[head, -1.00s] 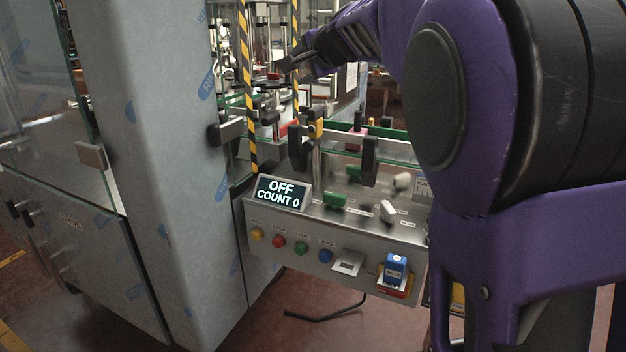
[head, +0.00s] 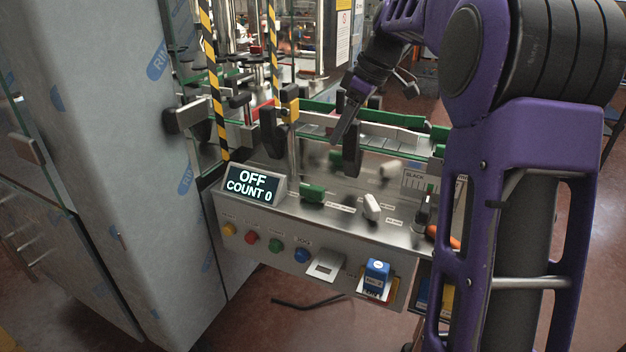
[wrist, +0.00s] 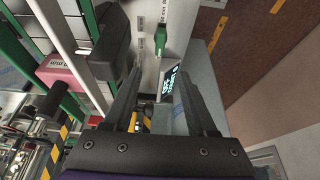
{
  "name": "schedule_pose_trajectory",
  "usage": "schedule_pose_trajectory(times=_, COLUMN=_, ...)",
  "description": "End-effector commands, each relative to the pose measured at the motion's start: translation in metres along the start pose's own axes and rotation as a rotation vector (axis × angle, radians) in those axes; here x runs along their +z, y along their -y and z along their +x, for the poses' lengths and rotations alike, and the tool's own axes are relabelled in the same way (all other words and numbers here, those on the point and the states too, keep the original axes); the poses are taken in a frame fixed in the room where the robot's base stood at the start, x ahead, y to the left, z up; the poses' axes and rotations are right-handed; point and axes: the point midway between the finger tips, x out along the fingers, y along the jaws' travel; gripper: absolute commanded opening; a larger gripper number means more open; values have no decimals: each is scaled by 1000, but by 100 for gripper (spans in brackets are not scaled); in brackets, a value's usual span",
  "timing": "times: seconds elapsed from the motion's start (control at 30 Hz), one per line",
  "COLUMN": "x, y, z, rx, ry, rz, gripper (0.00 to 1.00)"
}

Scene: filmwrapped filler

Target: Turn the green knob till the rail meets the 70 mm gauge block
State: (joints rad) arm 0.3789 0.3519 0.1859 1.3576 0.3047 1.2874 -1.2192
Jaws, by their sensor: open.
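A green knob (head: 312,193) sits on the steel panel, right of the display; it also shows in the wrist view (wrist: 160,38), ahead of the fingers. Green-edged rails (head: 392,138) run above the panel. In the wrist view a pink block with writing (wrist: 60,73) lies by the rails at left; it may be the gauge block, but its marking is unreadable. My gripper (head: 344,134) points down near the rails, above and behind the front green knob. In the wrist view its fingers (wrist: 158,85) are apart and empty.
The display (head: 254,186) reads OFF, COUNT 0. White knobs (head: 371,207) stand right of the green one. Black clamps (head: 352,150) and a striped post (head: 213,80) stand close by. Coloured buttons and a blue block (head: 376,276) line the front. A wrapped cabinet (head: 100,160) fills the left.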

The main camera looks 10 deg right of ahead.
Motion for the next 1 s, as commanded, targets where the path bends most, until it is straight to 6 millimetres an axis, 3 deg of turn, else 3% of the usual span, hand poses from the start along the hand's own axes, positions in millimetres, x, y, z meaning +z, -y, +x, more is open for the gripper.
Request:
schedule_pose_trajectory(times=0.6, x=0, y=1, z=130, rx=-2, ry=-1, rz=2, gripper=57)
schedule_pose_trajectory(times=0.8, x=-1, y=0, z=156, rx=-1, ry=-1, rz=3, gripper=57)
schedule_pose_trajectory(times=1.0, x=-1, y=0, z=165, rx=1, ry=-2, rz=3, gripper=57)
